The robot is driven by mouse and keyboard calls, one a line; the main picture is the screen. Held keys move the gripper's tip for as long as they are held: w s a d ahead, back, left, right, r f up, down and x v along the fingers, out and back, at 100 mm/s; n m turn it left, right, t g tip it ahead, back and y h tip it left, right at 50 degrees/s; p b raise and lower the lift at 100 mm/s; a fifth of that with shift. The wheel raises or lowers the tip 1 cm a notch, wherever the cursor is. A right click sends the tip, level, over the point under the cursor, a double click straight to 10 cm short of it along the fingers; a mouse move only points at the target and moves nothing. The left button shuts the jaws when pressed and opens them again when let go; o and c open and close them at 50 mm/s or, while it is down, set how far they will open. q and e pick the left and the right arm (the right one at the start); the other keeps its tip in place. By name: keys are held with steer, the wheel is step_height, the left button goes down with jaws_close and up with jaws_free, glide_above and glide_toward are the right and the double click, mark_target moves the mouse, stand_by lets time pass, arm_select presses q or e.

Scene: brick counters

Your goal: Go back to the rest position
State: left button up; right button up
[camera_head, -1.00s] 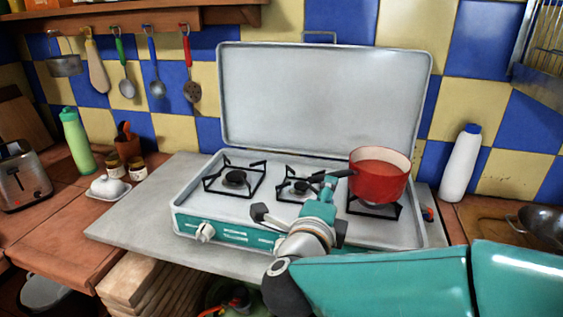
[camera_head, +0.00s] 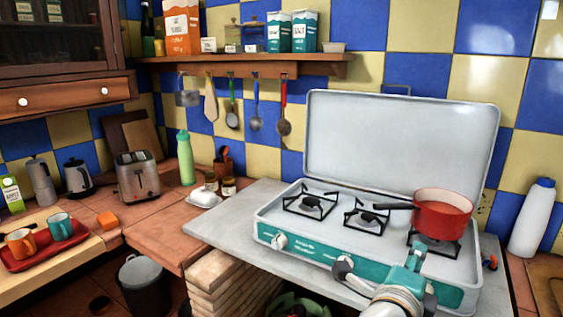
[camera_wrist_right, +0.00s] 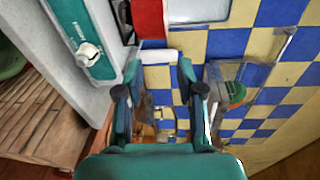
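My right gripper (camera_head: 380,264) is in front of the stove's right half in the head view. In the right wrist view its two fingers (camera_wrist_right: 160,92) stand apart with nothing between them. The red pot (camera_head: 443,217) sits on the right burner of the camping stove (camera_head: 290,215), with its dark handle pointing left. The gripper is apart from the pot and its handle. Part of the red pot (camera_wrist_right: 150,18) also shows at the top of the wrist view. My left gripper is in neither view.
The stove's raised lid (camera_head: 400,140) stands behind the burners. A green bottle (camera_head: 186,158), toaster (camera_head: 138,177) and red tray (camera_head: 45,250) with cups are on the left counter. A white bottle (camera_head: 532,218) stands at right. Utensils hang below the shelf (camera_head: 240,66).

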steer(key=w+a+f+n+g+y+p, duration=0.1)
steer(key=a+f+n+g+y+p, duration=0.15)
steer(key=f+n+y, duration=0.8)
steer(key=a+f+n+g+h+p, duration=0.1)
steer(key=a+f+n+h+p, duration=0.3)
steer(key=f, duration=1.3)
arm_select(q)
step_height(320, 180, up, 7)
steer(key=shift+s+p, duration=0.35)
arm_select(e)
steer(key=s+a+f+n+g+y, duration=0.2)
steer(key=s+f+n+g+y, duration=0.1)
steer(key=s+f, duration=0.5)
steer(key=s+a+f+n+g+y, duration=0.2)
steer(key=s+f+n+g+y, duration=0.2)
steer(key=s, duration=1)
step_height(320, 180, down, 4)
steer(key=shift+s+r+n+g, duration=0.1)
steer(key=shift+s+n+g, duration=0.15)
steer(key=shift+n+g, duration=1)
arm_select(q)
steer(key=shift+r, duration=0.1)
arm_select(e)
steer(key=shift+w, duration=0.1)
steer(key=shift+o, duration=0.4)
